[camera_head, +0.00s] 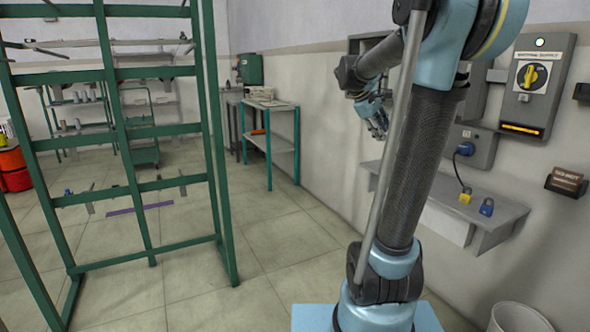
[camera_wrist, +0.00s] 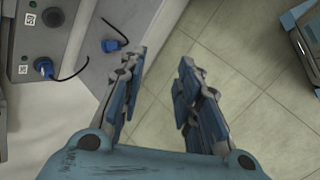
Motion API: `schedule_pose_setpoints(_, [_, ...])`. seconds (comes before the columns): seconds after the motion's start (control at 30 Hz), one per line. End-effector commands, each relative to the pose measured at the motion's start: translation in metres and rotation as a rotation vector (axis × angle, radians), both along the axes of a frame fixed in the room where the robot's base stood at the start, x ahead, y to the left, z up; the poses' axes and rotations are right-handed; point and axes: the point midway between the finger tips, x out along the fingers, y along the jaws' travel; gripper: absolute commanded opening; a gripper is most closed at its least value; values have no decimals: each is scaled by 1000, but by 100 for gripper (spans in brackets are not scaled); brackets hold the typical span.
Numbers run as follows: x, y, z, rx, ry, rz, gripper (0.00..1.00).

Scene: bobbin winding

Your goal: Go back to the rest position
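My gripper (camera_head: 376,122) is up in front of the right wall in the head view, above the wall shelf and clear of it. In the wrist view its two blue fingers (camera_wrist: 160,85) stand apart, with only floor tiles between them. It is open and empty. My arm rises from its light blue base in the middle right of the head view and bends over toward the wall.
A switch box (camera_head: 535,85) with a yellow knob hangs above a grey wall shelf (camera_head: 483,236). A green rack (camera_head: 218,180) stands left; a bin (camera_head: 520,318) is lower right. Floor between is clear.

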Motion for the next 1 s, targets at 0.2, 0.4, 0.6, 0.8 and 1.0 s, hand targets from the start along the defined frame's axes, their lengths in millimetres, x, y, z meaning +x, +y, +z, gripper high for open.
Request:
schedule_pose_setpoints(0.2, [-74,19,-45,155,-63,-114,31])
schedule_pose_setpoints(0.4, [-135,40,-90,298,-112,-228,31])
schedule_pose_setpoints(0.6, [-193,63,-140,439,-150,-350,31])
schedule_pose_setpoints(0.8, [-245,88,-193,575,-176,-475,31])
schedule_pose_setpoints(1.0, [-282,109,-236,683,-188,-582,31])
